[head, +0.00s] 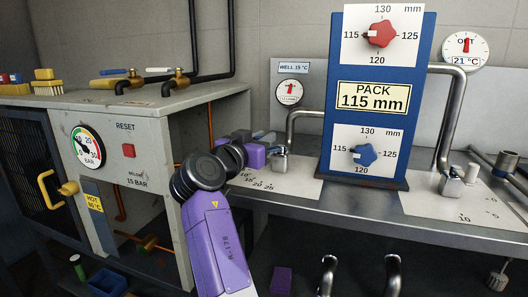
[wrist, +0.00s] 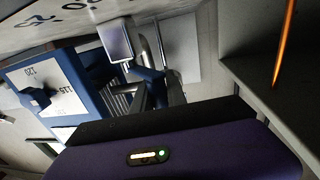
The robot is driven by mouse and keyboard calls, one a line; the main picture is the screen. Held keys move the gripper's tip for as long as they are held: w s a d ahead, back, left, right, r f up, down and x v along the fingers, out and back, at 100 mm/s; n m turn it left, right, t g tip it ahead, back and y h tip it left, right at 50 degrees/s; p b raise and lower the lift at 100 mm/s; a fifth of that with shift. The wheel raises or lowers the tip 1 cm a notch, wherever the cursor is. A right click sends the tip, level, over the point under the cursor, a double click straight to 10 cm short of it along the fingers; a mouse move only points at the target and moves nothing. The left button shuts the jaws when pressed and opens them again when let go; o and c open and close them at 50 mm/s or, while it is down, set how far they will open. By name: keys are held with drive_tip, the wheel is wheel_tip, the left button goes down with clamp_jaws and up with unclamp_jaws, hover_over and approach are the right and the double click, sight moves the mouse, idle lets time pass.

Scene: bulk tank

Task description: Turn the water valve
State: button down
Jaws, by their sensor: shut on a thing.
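The water valve (head: 280,162) is a small metal block at the foot of a bent steel pipe, beside a white plate marked with 10 to 25. My gripper (head: 262,143) is beside it on the left, shut on the valve's blue lever (head: 265,134). The fingertips are partly hidden behind the purple gripper body.
A blue panel (head: 324,95) with a red knob (head: 381,34) and a blue knob (head: 364,155) stands right of the valve. A grey cabinet (head: 122,153) with a pressure dial is at left. A second metal valve (head: 452,184) is at right.

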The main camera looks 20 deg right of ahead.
drive_tip(key=shift+w+m+g+h+b, duration=0.2)
drive_tip(key=shift+m+g+h+b, duration=0.3)
drive_tip(key=shift+g+b, duration=0.1)
drive_tip(key=c, duration=1.3)
unclamp_jaws()
drive_tip(key=p+v, duration=0.1)
drive_tip(key=v, duration=0.5)
drive_tip(key=shift+s+a+p, duration=0.3)
drive_tip(key=shift+p, duration=0.05)
drive_tip(key=shift+s+a, duration=0.3)
drive_tip(key=shift+c, duration=0.5)
